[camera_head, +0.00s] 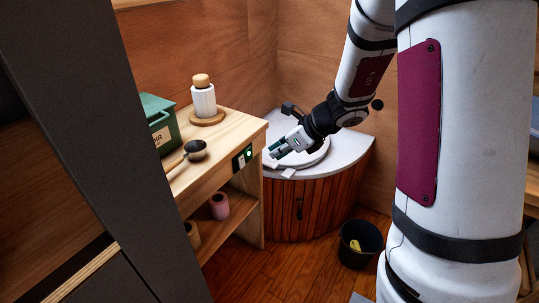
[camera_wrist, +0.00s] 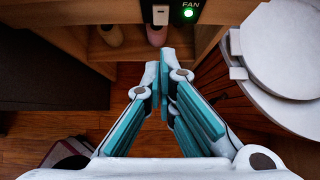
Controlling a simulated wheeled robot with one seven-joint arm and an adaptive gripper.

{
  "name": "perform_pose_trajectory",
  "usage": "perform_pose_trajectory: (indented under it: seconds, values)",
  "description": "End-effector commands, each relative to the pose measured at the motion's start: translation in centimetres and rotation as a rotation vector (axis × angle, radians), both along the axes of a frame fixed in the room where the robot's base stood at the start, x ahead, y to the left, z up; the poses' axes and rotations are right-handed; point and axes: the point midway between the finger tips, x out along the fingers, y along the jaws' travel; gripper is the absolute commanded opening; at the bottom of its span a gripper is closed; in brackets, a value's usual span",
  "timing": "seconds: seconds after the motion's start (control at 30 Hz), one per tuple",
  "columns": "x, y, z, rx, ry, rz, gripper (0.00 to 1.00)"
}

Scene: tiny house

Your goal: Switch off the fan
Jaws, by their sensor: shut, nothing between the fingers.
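My gripper (camera_head: 273,150) is shut and empty, just right of the panel in the head view. In the wrist view its closed fingertips (camera_wrist: 166,62) point towards the panel and sit below it, apart from it in the picture. The fan itself is not recognisable in either view.
A wooden shelf unit (camera_head: 240,122) holds a green box (camera_head: 160,124), a black scoop (camera_head: 195,150) and a white jar (camera_head: 203,101). Behind my gripper is a round-fronted wooden cabinet with a white lid (camera_head: 345,152). A black bin (camera_head: 360,243) stands on the floor.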

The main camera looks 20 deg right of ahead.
Motion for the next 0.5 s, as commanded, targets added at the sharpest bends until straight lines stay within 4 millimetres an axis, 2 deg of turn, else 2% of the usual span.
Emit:
perform_pose_trajectory:
  seconds: [0.13,0.5]
  values:
    - [-0.4,-0.27,0.6,0.001,0.001,0.0,0.0]
    - [-0.44,-0.24,0.47,-0.002,0.005,0.001,0.0]
